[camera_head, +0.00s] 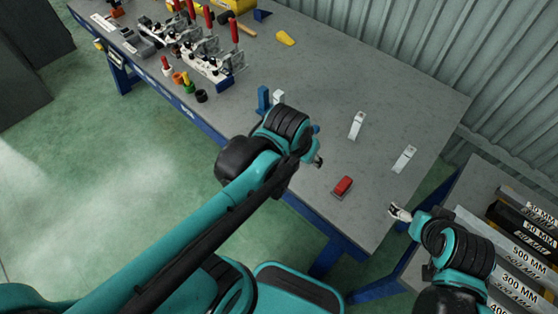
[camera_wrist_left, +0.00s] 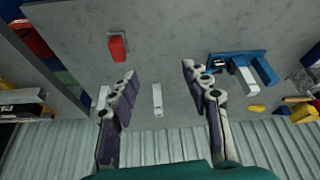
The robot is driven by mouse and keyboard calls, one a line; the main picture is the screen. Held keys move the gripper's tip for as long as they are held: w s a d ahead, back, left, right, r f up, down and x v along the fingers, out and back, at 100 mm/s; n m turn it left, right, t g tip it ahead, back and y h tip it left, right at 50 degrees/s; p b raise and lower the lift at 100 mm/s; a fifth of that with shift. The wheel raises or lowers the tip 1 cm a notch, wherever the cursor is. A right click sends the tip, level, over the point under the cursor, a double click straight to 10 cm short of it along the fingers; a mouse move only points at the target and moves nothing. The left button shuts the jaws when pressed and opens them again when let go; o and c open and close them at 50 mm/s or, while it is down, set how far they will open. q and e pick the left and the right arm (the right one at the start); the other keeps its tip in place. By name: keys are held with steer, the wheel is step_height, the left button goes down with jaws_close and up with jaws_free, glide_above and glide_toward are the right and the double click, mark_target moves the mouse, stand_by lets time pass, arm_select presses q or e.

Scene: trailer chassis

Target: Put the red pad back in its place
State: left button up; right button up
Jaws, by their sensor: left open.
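The red pad (camera_head: 343,186) lies flat on the grey workbench near its front edge; it also shows in the left wrist view (camera_wrist_left: 117,47). My left gripper (camera_head: 318,161) is above the bench, left of the pad, partly hidden by its own arm. In the left wrist view its fingers (camera_wrist_left: 159,74) are spread and empty, with the pad beyond them to the left.
The workbench (camera_head: 400,105) carries white blocks (camera_head: 356,125) (camera_head: 404,159) and a blue fixture (camera_head: 263,98) beside another white block (camera_head: 278,97). Clamps (camera_head: 207,62) and tools crowd the left end. A rack of labelled bars (camera_head: 520,245) stands right. Bench around the pad is clear.

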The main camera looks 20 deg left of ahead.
arm_select(q)
steer(key=s+a+n+t, duration=0.1)
steer(key=s+a+t, duration=0.1)
steer(key=s+a, duration=0.2)
steer(key=shift+s+a+r+y, duration=0.15)
steer(key=shift+s+a+y, duration=0.15)
steer(key=shift+a, duration=0.45)
stand_by(0.8)
